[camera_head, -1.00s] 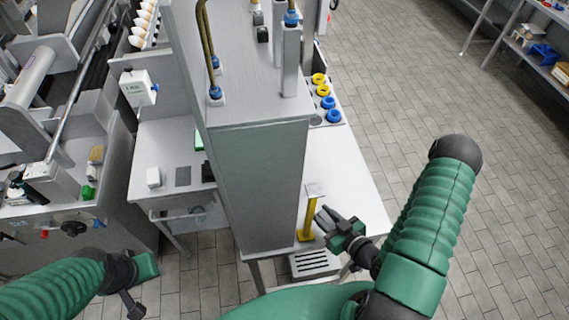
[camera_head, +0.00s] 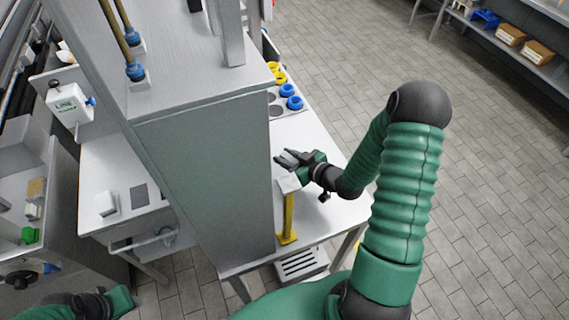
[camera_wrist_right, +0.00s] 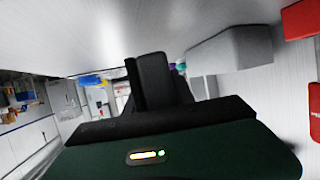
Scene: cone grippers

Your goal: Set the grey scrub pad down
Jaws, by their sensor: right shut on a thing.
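My right gripper (camera_head: 284,159) is over the white table, just above and beside the pale top plate of a yellow post (camera_head: 288,212). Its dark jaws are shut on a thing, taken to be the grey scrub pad. The pad's outline cannot be made out between the jaws in the head view. In the right wrist view a dark finger (camera_wrist_right: 152,80) stands in the middle and hides what lies behind it. My left gripper (camera_head: 122,300) is only partly in view at the bottom left, and its jaws cannot be made out.
A tall grey cabinet (camera_head: 215,180) stands left of my right gripper. Yellow rings (camera_head: 279,78) and blue rings (camera_head: 293,103) sit at the table's back. A slotted grey box (camera_head: 300,262) is below the front edge.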

